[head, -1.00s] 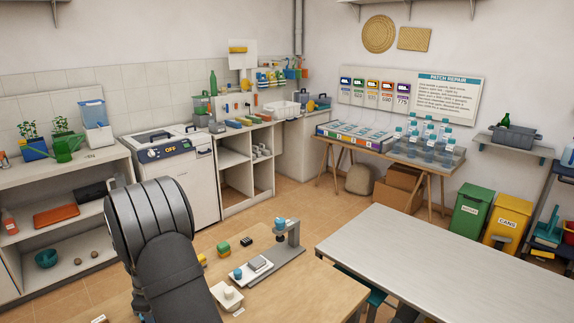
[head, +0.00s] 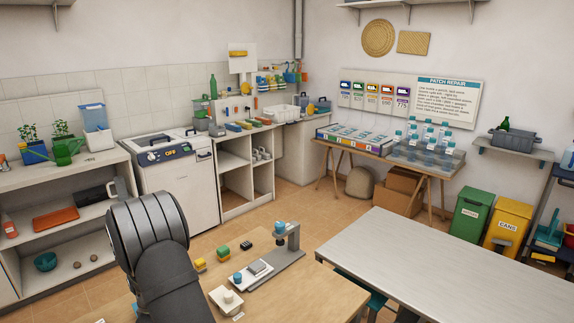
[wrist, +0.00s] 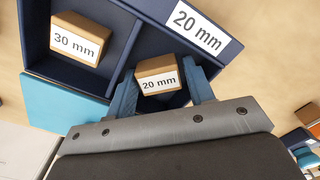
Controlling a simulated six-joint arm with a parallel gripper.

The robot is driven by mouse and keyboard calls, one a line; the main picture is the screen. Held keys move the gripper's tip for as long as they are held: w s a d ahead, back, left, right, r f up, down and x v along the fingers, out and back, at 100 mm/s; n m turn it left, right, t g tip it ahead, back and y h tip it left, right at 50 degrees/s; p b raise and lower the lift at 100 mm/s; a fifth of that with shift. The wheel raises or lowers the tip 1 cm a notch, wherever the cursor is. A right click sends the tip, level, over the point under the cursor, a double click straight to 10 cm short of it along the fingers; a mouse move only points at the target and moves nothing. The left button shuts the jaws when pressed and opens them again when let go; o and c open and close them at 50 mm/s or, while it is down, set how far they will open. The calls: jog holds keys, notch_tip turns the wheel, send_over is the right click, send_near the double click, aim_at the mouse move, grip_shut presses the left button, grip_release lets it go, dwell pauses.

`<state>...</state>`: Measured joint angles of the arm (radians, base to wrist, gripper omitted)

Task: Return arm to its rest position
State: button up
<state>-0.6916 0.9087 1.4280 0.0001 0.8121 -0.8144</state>
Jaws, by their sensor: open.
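My gripper (wrist: 160,72) shows in the wrist view, its two blue fingers spread apart. A small brown block labelled "20 mm" (wrist: 157,76) sits between the fingers, in a compartment of a dark blue tray (wrist: 122,62); the tray wall beside it bears a "20 mm" label (wrist: 200,27). I cannot tell whether either finger touches the block. A second brown block labelled "30 mm" (wrist: 78,38) lies in the compartment to the left. In the head view my dark arm fills the lower left, and the gripper and tray cannot be made out.
A bare metal-topped table (head: 450,262) stands to the right. A teal panel (wrist: 65,100) adjoins the tray.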

notch_tip(320, 180, up, 4)
jog(key=shift+w+r, duration=0.1)
jog(key=shift+r, duration=0.15)
jog(key=w+d+r, duration=0.2)
jog(key=d+r, duration=0.5)
jog(key=d, duration=0.4)
jog(key=s+a+f+m, duration=0.2)
jog(key=s+a, duration=0.2)
jog(key=a, duration=0.1)
jog(key=s+a+f+m, duration=0.2)
jog(key=s+a+m, duration=0.1)
jog(key=a, duration=0.3)
jog(key=s+a+f+m, duration=0.2)
jog(key=s+a+m, duration=0.1)
jog(key=s+a, duration=0.2)
jog(key=shift+s+a+f, duration=0.25)
jog(key=shift+s+a, duration=0.05)
jog(key=shift+a, duration=0.3)
